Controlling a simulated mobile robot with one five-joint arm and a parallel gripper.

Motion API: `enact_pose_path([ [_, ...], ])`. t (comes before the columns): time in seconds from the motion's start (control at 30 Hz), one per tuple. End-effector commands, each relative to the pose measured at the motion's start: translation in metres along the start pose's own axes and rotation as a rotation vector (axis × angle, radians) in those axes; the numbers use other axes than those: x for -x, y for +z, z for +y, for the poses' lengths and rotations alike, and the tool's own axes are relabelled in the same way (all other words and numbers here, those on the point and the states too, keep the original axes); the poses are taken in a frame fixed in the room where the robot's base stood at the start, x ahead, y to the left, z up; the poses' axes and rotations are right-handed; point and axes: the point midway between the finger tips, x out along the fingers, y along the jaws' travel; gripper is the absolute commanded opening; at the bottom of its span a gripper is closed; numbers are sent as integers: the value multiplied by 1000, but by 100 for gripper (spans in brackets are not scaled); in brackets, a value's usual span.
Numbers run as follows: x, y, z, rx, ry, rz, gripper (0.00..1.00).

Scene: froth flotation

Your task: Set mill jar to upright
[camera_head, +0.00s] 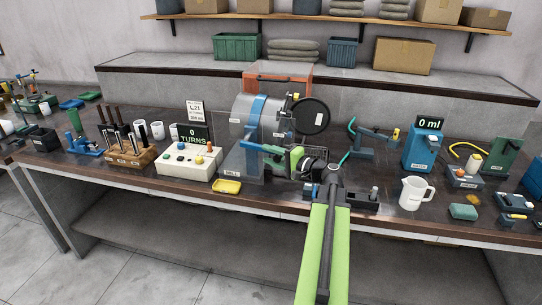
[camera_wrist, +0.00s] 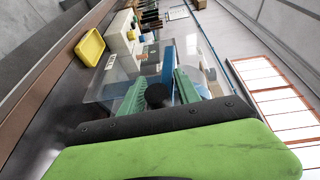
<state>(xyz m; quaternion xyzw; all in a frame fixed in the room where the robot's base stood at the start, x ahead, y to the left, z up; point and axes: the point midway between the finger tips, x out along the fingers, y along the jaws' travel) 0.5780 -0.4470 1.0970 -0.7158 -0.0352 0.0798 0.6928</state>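The mill jar (camera_head: 243,119) is a grey drum with a blue band, on a grey stand labelled mill (camera_head: 231,172). It looks tipped on its side, with a round black disc (camera_head: 311,117) at its right end. My gripper (camera_head: 258,151) is in front of the jar, its teal fingers pointing left. In the wrist view my gripper (camera_wrist: 160,82) has its fingers spread apart. A round black knob (camera_wrist: 157,95) shows between them; I cannot tell whether they touch it. The blue band (camera_wrist: 167,62) shows beyond. My arm hides part of the mill's right side.
A white control box (camera_head: 190,160) with a turns display stands left of the mill. A yellow tray (camera_head: 227,186) lies in front. A white jug (camera_head: 415,192) and a blue dispenser (camera_head: 424,150) stand at right. A clear panel surrounds the mill.

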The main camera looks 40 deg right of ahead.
Motion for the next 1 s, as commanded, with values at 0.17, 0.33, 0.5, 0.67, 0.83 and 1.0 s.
enact_pose_path([
  [0.17, 0, 0, 2, 2, 6, 0, 8],
  [0.33, 1, 0, 3, 4, 9, -1, 0],
  [0.5, 1, 1, 3, 4, 9, -2, 0],
  [0.67, 1, 1, 4, 3, 9, -2, 0],
  [0.83, 1, 1, 4, 3, 9, -3, 0],
  [1.0, 1, 1, 4, 3, 9, -3, 0],
])
